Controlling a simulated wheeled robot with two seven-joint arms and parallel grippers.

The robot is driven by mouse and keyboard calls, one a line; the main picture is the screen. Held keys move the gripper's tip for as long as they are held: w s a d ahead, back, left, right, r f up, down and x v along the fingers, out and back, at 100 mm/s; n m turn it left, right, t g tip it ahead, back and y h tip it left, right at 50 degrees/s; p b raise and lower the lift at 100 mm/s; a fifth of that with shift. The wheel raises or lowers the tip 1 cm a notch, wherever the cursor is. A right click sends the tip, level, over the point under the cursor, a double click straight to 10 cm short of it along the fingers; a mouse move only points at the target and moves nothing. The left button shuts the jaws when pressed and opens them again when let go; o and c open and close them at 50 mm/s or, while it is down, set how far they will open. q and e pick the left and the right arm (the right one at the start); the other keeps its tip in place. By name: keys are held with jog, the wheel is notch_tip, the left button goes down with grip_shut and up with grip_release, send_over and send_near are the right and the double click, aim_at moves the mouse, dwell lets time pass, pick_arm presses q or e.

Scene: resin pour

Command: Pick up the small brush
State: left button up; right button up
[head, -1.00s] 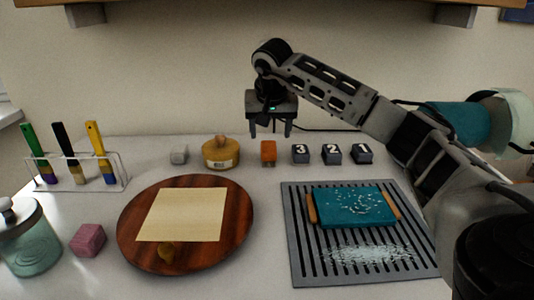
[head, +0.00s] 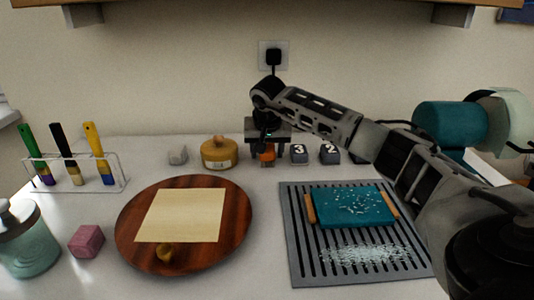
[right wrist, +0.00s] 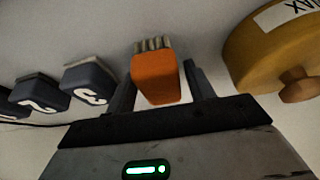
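The small brush (head: 267,156) has an orange body and stands on the table near the back, left of the dark number blocks. In the right wrist view the small brush (right wrist: 155,78) shows pale bristles at its far end. My right gripper (head: 267,160) is lowered over it. In the right wrist view my right gripper (right wrist: 160,85) is open, with one finger on each side of the orange body; a gap shows on the right side, and contact on the left cannot be told. My left gripper is not in view.
A yellow wax tin (head: 219,154) stands close on the left. A wooden disc (head: 130,229) and a slotted mat (head: 293,245) lie in front.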

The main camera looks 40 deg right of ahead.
jog(key=c, duration=0.7)
jog(key=shift+r, duration=0.45)
notch_tip(320, 180, up, 2)
jog(key=shift+r, duration=0.25)
jog(key=s+a+r, duration=0.2)
jog(key=s+r, duration=0.1)
jog(key=s, duration=0.1)
jog(key=s+a+r, duration=0.2)
jog(key=s+r, duration=0.1)
jog(key=s, duration=0.1)
jog(key=s+a+r+b, duration=0.1)
jog(key=s+a+r, duration=0.1)
jog(key=s+r, duration=0.1)
jog(key=shift+s+a+r, duration=0.2)
jog(key=shift+s, duration=0.15)
jog(key=shift+s+a+r, duration=0.15)
jog(key=shift+s, duration=0.2)
